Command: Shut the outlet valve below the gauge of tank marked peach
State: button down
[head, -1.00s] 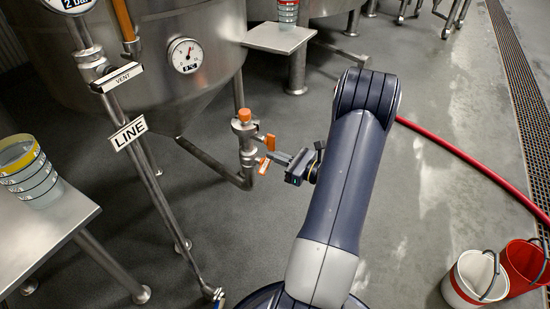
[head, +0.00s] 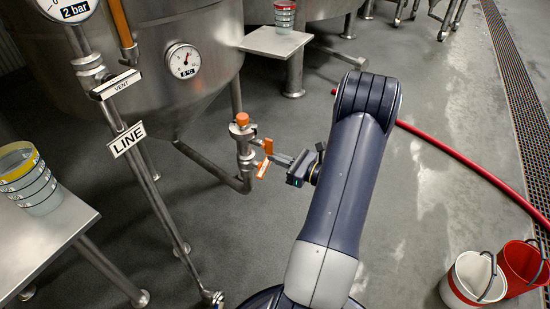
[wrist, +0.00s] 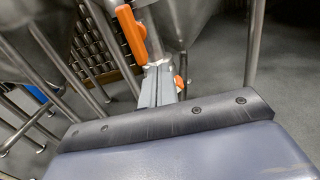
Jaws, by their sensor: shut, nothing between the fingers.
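A steel tank (head: 150,85) with a round dial gauge (head: 183,60) marked °C fills the upper left of the head view. No peach marking is readable. Below and right of the gauge stands an outlet pipe with valve (head: 243,145), with an orange cap on top and orange handle parts (head: 267,146) at its right side. My gripper (head: 274,158) is shut and empty, its fingertips close to the orange parts; I cannot tell whether they touch. In the wrist view, the shut fingers (wrist: 157,82) point at the valve, with an orange handle (wrist: 131,31) upper left and another orange part (wrist: 179,84) at right.
A pipe with LINE (head: 128,139) and VENT signs and a 2 bar gauge stands at left. A steel table (head: 50,240) with stacked cups is left of it; a small stand (head: 275,42) is behind. A red hose (head: 460,155) and two buckets (head: 475,278) lie right.

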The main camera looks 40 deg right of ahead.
jog(key=v, duration=0.5)
jog(key=shift+s, duration=0.1)
jog(key=w+a+b, duration=0.1)
jog(key=w+a, duration=0.3)
jog(key=shift+w+a+r+b, duration=0.2)
jog(key=shift+w+a+b, duration=0.1)
jog(key=shift+b, duration=0.1)
dwell(0.6)
jog(key=shift+d+f+b, duration=0.15)
jog(key=shift+f+b, duration=0.25)
jog(key=shift+f, duration=0.2)
dwell(0.7)
jog(key=shift+w+d+r, duration=0.1)
jog(key=shift+w+d, duration=0.1)
jog(key=shift+d, duration=0.15)
dwell(0.5)
